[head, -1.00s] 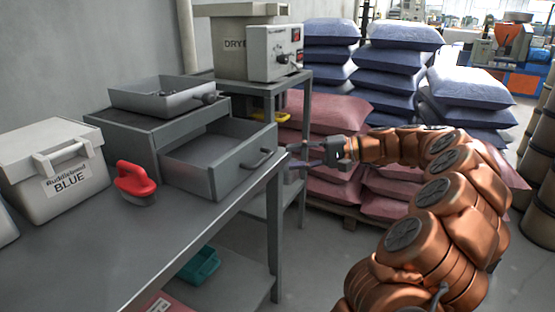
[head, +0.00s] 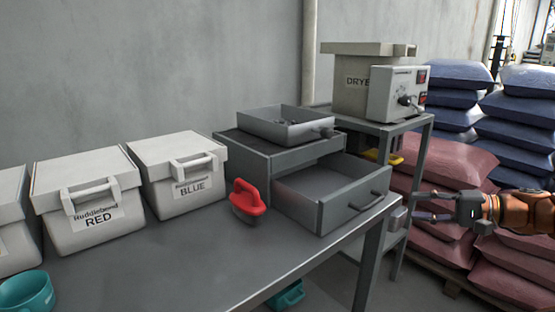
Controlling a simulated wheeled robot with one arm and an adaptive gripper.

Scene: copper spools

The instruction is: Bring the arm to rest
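My gripper (head: 425,206) is at the right of the head view, at the end of my copper-coloured arm. Its two fingers point left and stand apart, with nothing seen between them. It is just right of the pulled-out drawer (head: 340,215) and its handle, in front of the stacked red sacks. Most of my arm is outside the picture.
A grey tray (head: 285,125) tops the drawer unit. A dryer (head: 365,85) stands behind. The table front is clear.

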